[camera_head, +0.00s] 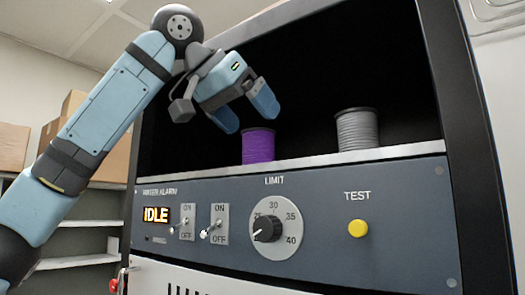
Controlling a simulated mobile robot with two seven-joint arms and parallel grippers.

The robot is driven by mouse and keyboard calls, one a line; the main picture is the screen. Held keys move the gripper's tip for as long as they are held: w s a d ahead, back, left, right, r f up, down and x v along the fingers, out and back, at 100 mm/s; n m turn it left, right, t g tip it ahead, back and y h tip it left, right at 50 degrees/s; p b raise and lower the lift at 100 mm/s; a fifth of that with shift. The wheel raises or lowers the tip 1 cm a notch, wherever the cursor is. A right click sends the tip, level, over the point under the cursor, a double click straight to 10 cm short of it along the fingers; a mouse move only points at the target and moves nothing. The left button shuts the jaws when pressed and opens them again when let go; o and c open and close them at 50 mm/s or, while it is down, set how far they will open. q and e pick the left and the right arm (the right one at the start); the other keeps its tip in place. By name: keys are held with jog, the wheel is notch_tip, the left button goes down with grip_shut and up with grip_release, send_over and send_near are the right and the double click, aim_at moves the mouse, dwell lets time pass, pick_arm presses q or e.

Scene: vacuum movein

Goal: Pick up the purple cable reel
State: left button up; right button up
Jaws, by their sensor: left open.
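The purple cable reel (258,146) stands upright on the floor of the dark open compartment, just above the front panel's dial. My left gripper (246,112) is open and empty, reaching in from the upper left. Its blue fingers are spread above the reel, one to the upper left of it and one over its top right. In this view the right fingertip comes close to the reel's top edge; I cannot tell whether it touches. My right gripper is not in view.
A grey cable reel (357,130) stands to the right in the same compartment. The control panel (330,215) below has an IDLE display, two switches, a dial (266,229) and a yellow TEST button (358,228). The cabinet's right frame (465,120) bounds the opening. Cardboard boxes (108,160) sit behind at left.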

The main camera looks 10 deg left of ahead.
aim_at(258, 133)
pick_arm(q)
jog(key=shift+w+d+f+p, duration=0.1)
jog(key=shift+w+f+p, duration=0.4)
jog(key=shift+p, duration=0.4)
jog(key=x, duration=0.3)
jog(key=shift+w+f, duration=0.15)
jog(key=shift+s, duration=0.3)
jog(key=c, duration=0.3)
jog(key=shift+s, duration=0.1)
jog(key=c, duration=0.8)
jog(key=shift+o, duration=0.2)
jog(key=shift+r, duration=0.2)
